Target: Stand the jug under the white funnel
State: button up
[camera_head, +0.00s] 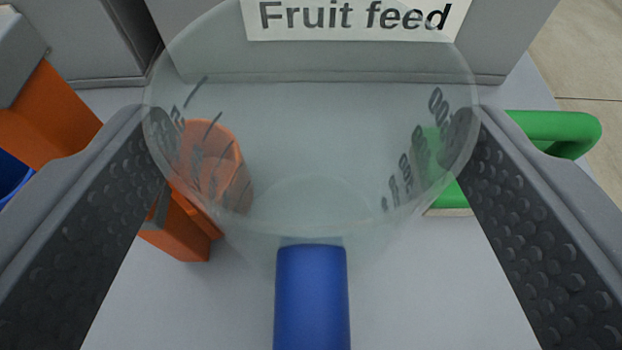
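The clear jug (320,140) fills the middle of the camera_head view, seen from above, with dark graduation marks on its walls. Its blue handle (312,295) points toward me. My gripper (312,125) has one dark studded finger on each side of the jug. Both fingertips meet the jug's sides near its wide rim, so it looks shut on the jug. I cannot tell whether the jug's base touches the surface below. No white funnel shows in this view.
A grey panel with a "Fruit feed" label (350,18) stands behind the jug. Orange parts (50,115) and a blue piece (12,175) are at left. A green handle-like part (560,130) is at right. Pale surface (420,290) lies clear in front.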

jog(key=shift+f, duration=0.1)
jog(key=o, duration=1)
jog(key=shift+o, duration=0.2)
jog(key=shift+s+r, duration=0.35)
jog(key=shift+s, duration=0.2)
jog(key=p+v, duration=0.2)
jog(key=v, duration=0.8)
jog(key=shift+s, duration=0.4)
jog(key=shift+r, duration=0.1)
